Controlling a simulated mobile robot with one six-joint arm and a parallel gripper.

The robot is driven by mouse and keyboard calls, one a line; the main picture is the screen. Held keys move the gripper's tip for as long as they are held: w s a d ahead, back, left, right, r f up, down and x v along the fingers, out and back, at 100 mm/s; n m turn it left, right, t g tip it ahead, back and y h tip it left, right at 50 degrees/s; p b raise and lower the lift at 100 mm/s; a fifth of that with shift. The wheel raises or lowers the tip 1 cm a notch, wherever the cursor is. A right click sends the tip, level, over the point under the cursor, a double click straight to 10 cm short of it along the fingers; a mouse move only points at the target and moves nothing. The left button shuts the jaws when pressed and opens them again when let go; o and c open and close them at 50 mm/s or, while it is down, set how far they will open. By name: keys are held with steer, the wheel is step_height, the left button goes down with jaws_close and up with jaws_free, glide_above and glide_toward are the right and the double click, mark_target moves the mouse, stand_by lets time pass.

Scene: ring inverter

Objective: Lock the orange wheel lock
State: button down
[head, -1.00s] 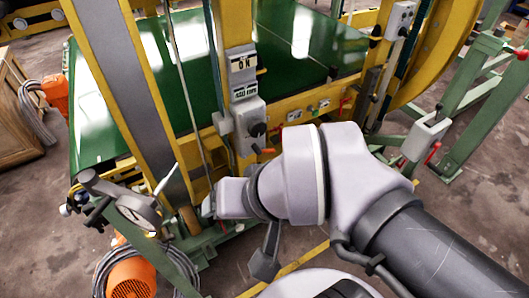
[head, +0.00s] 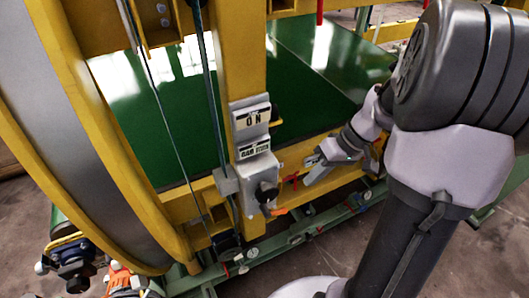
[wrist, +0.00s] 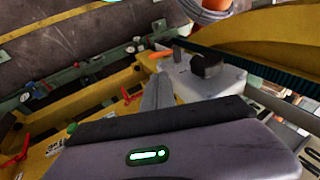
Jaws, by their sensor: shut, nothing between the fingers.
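An orange lever (head: 276,211), which looks like the orange wheel lock, sticks out low beside a grey box (head: 258,175) with a black knob (head: 266,191) on the yellow post. In the wrist view the orange lever (wrist: 160,54) shows beyond my fingertips, left of the black knob (wrist: 208,66). My gripper (head: 312,178) is shut and empty, to the right of the box and a little above the lever in the head picture. In the wrist view my gripper (wrist: 158,76) points toward the lever, and I see no clear contact.
A red lever (head: 291,181) is on the yellow beam between the box and my gripper. Red handles (wrist: 15,158) also show in the wrist view. A green rail (head: 300,232) runs low in front. The large yellow ring (head: 90,140) stands at left.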

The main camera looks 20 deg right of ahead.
mark_target(280, 211)
steer(key=b+x, duration=0.2)
steer(key=x, duration=0.2)
steer(key=b+x, duration=0.2)
steer(key=x, duration=0.3)
steer(key=b+x, duration=0.2)
steer(key=x, duration=0.3)
steer(key=shift+s+a+b, duration=0.2)
steer(key=shift+s+b, duration=0.1)
steer(key=shift+s, duration=0.05)
steer(key=shift+d, duration=0.1)
